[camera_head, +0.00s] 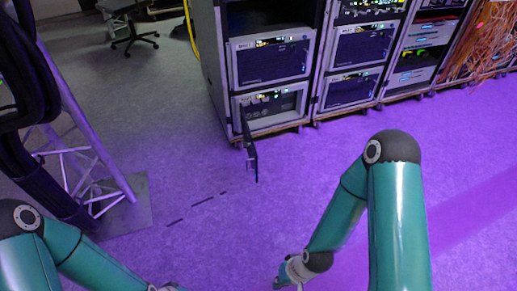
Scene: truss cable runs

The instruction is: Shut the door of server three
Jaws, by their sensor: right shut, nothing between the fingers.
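A small dark door (250,153) stands open on the lower server (270,106) of the leftmost rack. It swings out from the server's left side, toward me, and shows nearly edge-on. The server's light front is bare behind it. Its number is too small to read. My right gripper (283,284) is at the bottom edge, partly cut off, shut and empty, well short of the door and apart from it. Of my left gripper (166,288) only a sliver shows at the bottom edge, so its fingers are hidden.
Above that server sits another with its door closed (272,61). More racks (352,70) run to the right, ending in orange cables (489,40). A metal truss (88,150) with thick black cables stands at left on a base plate. The floor before the racks is clear.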

